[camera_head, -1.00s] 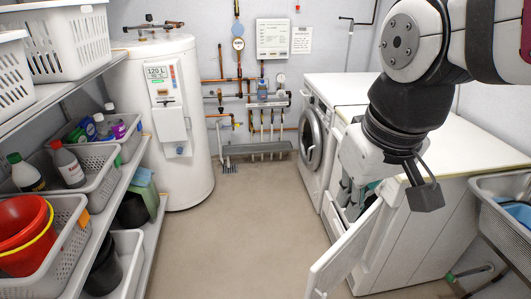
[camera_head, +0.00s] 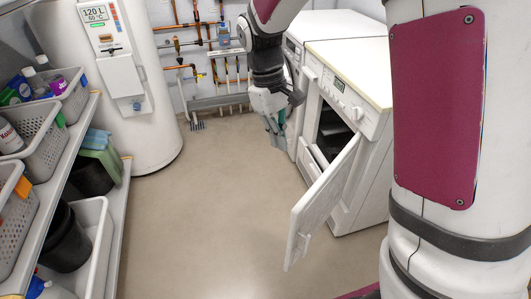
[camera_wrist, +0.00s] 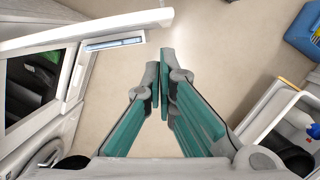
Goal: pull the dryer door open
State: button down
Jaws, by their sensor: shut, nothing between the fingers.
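The dryer (camera_head: 372,165) is the nearer of two white machines on the right in the head view. Its white door (camera_head: 318,208) stands partly open, swung out into the floor space, with the dark drum opening showing behind it. In the wrist view the door (camera_wrist: 125,27) runs across the top left, and the dark opening (camera_wrist: 30,85) is at the left. My gripper (camera_head: 277,142) is beyond and left of the door, in front of the machines. In the wrist view its green-padded fingers (camera_wrist: 162,95) meet at the tips, empty, with a visible gap to the door.
A washing machine (camera_head: 293,90) stands beyond the dryer. A white boiler (camera_head: 115,75) stands at the back left. A shelf (camera_head: 85,170) with baskets lines the left side. The floor (camera_head: 210,210) between is clear. Pipes (camera_head: 205,40) run along the back wall.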

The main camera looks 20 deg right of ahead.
jog(key=w+a+f+n+g+h+b, duration=0.1)
jog(key=w+f+n+g+b, duration=0.3)
jog(key=f, duration=0.9)
jog(key=s+d+f+m+t+b, duration=0.1)
jog(key=s+d+f, duration=0.3)
jog(key=f, duration=0.5)
jog(key=shift+s+d+f+m+t, duration=0.15)
jog(key=shift+s+f+m+t, duration=0.05)
jog(key=shift+s+m+t, duration=0.45)
jog(key=shift+s, duration=0.1)
